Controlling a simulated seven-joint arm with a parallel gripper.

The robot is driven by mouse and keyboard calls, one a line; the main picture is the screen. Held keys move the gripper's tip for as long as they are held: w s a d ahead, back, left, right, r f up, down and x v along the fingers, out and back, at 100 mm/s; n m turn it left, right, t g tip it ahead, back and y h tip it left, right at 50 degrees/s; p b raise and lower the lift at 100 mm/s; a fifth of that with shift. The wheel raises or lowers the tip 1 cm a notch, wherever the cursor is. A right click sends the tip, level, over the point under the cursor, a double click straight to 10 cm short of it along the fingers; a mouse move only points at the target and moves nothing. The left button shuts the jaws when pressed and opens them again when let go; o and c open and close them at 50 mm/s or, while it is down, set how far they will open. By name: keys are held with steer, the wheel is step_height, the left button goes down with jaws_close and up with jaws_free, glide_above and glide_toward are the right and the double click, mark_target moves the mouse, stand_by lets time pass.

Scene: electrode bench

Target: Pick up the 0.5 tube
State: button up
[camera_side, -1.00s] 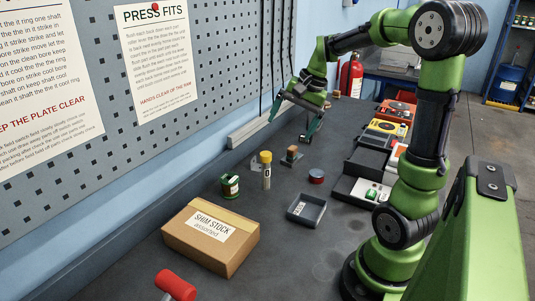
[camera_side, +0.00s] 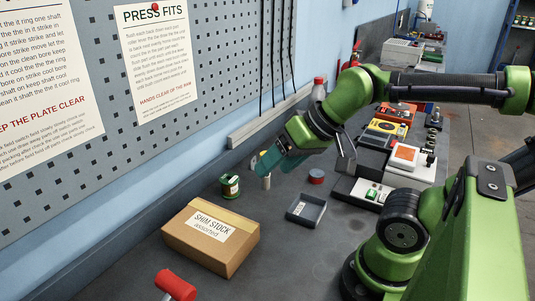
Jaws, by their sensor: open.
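A slim upright tube (camera_side: 267,183) stands on the dark bench top.
A green tin (camera_side: 230,185) stands close on the left. A shim stock box (camera_side: 190,246) and a red-headed tool (camera_side: 176,285) are in front. A small grey tray (camera_side: 318,213) and a red-topped round piece (camera_side: 316,177) lie to the right. The wall panel rises behind.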

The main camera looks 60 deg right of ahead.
steer(key=w+d+f+m+g+h, duration=0.2)
steer(key=w+d, duration=0.4)
steer(key=d, duration=0.3)
steer(key=w+d+f+m+g+h, duration=0.2)
steer(key=w+d+g, duration=0.1)
steer(key=w+d, duration=0.5)
steer(key=shift+s+d+x, duration=0.1)
steer(key=shift+d+x, duration=0.2)
steer(key=shift+x, duration=2.45)
steer(key=shift+s+d+x, duration=0.1)
steer(key=shift+d+x, duration=0.2)
steer(key=shift+x, duration=2.45)
steer(key=shift+s+d+x, duration=0.1)
steer(key=shift+d+x, duration=0.25)
steer(key=shift+x, duration=2.4)
steer(key=shift+r, duration=0.15)
steer(key=shift+c, duration=0.2)
jaws_close()
